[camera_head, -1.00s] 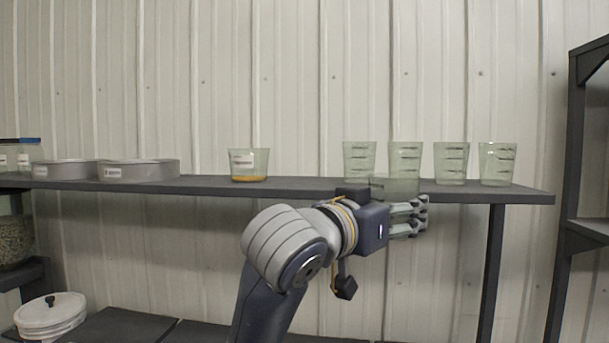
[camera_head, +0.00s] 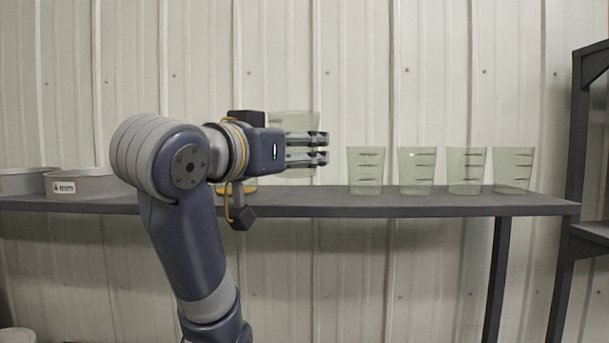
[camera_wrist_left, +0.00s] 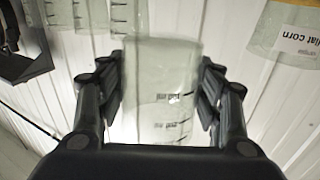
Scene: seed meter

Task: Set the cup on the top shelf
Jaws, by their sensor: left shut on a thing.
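My left gripper (camera_head: 308,150) is shut on a clear greenish cup (camera_head: 293,122) and holds it up in front of the wall, above the level of the dark shelf (camera_head: 400,205). The gripper's fingers cover the cup's middle. In the left wrist view the cup (camera_wrist_left: 160,90) sits between the two fingers, with measuring marks on its side. My right gripper is not in view.
Several similar clear cups (camera_head: 365,172) stand in a row on the shelf's right part. Grey sieve pans (camera_head: 85,183) stand at left. A dark rack (camera_head: 578,150) stands at right.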

